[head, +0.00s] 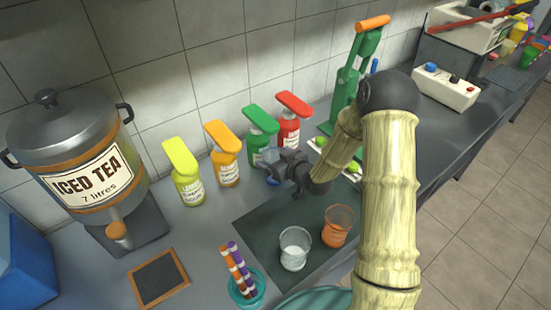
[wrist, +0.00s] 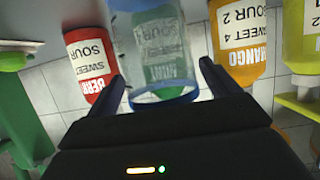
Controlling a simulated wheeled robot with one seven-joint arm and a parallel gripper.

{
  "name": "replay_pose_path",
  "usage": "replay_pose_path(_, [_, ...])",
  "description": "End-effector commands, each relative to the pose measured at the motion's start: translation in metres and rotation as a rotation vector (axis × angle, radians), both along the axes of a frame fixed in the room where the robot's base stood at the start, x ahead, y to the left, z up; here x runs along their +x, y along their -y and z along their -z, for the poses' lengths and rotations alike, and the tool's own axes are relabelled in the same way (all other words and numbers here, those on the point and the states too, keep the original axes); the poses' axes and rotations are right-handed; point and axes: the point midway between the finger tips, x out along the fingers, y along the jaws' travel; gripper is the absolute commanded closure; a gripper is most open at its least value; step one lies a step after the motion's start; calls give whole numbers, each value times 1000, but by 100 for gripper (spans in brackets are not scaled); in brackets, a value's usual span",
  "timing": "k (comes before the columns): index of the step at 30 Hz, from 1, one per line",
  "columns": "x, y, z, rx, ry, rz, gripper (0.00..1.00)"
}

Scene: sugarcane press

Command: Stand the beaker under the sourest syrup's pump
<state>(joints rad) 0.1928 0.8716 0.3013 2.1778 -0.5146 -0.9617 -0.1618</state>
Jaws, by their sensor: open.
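A clear beaker with a blue rim (wrist: 165,95) stands in front of the green mint bottle (wrist: 165,45); in the head view the beaker (head: 268,157) is partly hidden by my gripper (head: 274,164). In the wrist view my gripper (wrist: 160,74) is open, its fingers on either side of the beaker. Four-coloured pump bottles line the wall: yellow (head: 188,185), orange (head: 226,165), green (head: 262,143) and red (head: 290,130). In the upside-down wrist view the orange mango label (wrist: 240,45) reads sweet 4, sour 2. The red berry and mint sour numbers are hidden or cut off.
A clear glass (head: 294,250) and an orange tumbler (head: 338,226) stand on the dark mat (head: 262,225) in front. A cup of striped straws (head: 246,290), a small slate (head: 158,278) and an iced tea urn (head: 70,145) are at left. A green press (head: 350,85) stands to the right.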

Motion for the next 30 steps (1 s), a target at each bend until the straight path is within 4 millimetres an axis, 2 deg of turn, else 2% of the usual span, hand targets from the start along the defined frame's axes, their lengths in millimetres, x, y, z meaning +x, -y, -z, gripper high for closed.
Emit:
replay_pose_path(5, [0, 0, -4, 0, 0, 0, 12])
replay_pose_path(15, [-39, 27, -21, -1, 0, 2, 12])
replay_pose_path(21, [-56, 37, -29, 0, 0, 1, 12])
replay_pose_path(30, [-58, 38, -31, 0, 0, 0, 12])
